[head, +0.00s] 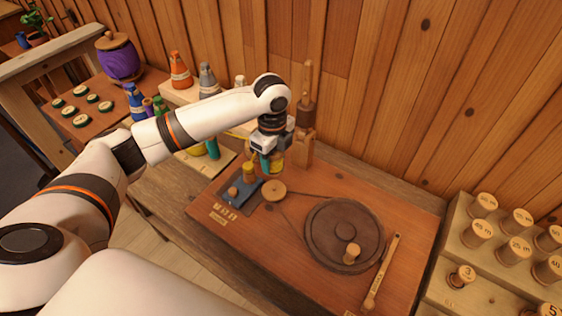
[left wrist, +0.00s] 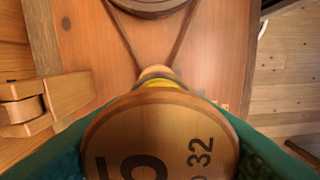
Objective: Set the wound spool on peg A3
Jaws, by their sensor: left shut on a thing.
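My left gripper (head: 268,158) has teal fingers and is above the winding board, near the small pulley. In the left wrist view the fingers close around a spool with a round wooden end (left wrist: 165,140) marked with a 5 and 32. Yellow thread (left wrist: 160,84) shows just beyond that end. In the head view the fingers largely hide the held spool, and yellow (head: 277,167) shows beside them. At the right, a pale stepped rack (head: 462,220) bears several labelled round wooden pieces. I cannot read an A3 mark on any peg. My right gripper is out of view.
A wooden post (head: 304,130) stands behind the gripper. Bottles (head: 180,70) and a purple pot (head: 119,60) stand left.

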